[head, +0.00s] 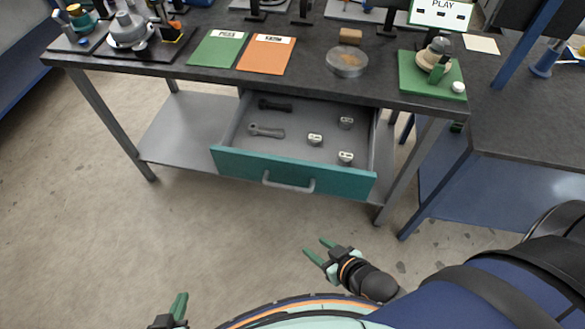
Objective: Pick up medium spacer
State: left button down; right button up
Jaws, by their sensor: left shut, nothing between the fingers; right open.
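My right gripper (315,246) is open and empty, in front of and below the drawer. My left gripper (180,296) is shut and empty at the bottom edge of the view, left of the drawer and well apart from it.
On the dark table (195,75) above are a green card (218,48), an orange card (266,56), a clear bowl (347,62) and a green base with an assembly (430,75). Floor before the drawer is clear.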

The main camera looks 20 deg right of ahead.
aim_at(346, 122)
jog(key=z, duration=1.05)
